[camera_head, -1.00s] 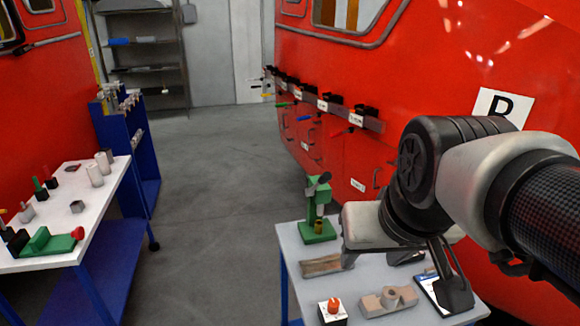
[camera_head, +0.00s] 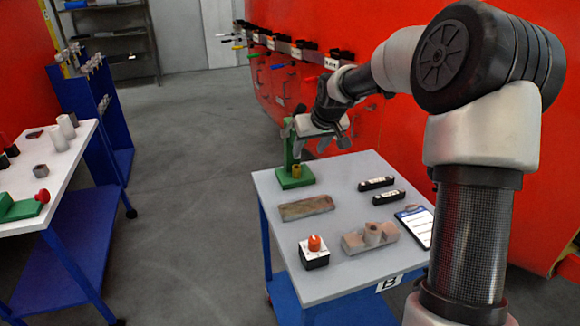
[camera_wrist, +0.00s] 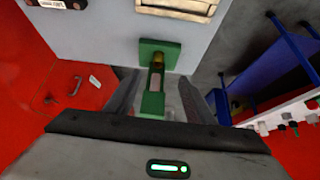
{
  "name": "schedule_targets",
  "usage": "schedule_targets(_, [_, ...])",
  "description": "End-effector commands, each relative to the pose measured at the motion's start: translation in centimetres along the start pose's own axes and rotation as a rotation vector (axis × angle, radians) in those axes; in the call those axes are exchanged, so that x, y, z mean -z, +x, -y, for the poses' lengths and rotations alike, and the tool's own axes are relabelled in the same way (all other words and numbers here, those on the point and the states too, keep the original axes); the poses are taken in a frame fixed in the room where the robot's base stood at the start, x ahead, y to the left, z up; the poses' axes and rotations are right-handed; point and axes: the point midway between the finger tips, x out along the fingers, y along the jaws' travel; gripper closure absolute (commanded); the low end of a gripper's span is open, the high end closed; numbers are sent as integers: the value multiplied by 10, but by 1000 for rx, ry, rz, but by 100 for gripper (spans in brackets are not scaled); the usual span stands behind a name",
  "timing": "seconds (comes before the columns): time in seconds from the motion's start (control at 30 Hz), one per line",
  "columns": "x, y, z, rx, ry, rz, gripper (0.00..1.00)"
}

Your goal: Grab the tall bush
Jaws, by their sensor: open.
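A small brass-coloured bush (camera_head: 296,170) stands on the base of a green press (camera_head: 294,182) at the far left corner of the grey table. It also shows, partly hidden by the press, in the wrist view (camera_wrist: 157,62). Two pale upright cylinders, one behind (camera_head: 67,126) and one in front (camera_head: 58,139), and a shorter grey one (camera_head: 40,171) stand on the white table at left. I cannot tell which is the tall bush. My gripper (camera_wrist: 157,82) is open and empty, pointing down at the green press, whose upper part lies between its fingers.
The grey table (camera_head: 345,163) holds a wooden block (camera_head: 307,207), a box with an orange knob (camera_head: 314,252), a brownish block (camera_head: 370,238), two black handles and a clipboard (camera_head: 415,226). A red train wall stands behind. The floor between the tables is clear.

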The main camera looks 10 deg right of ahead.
Motion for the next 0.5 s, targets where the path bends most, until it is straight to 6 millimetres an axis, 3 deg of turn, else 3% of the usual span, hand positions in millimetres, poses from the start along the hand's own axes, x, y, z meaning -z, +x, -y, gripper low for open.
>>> schedule_targets(0.17, [1, 15, 3, 9, -9, -3, 51])
schedule_targets(0.5, [1, 88, 4, 10, -8, -1, 51])
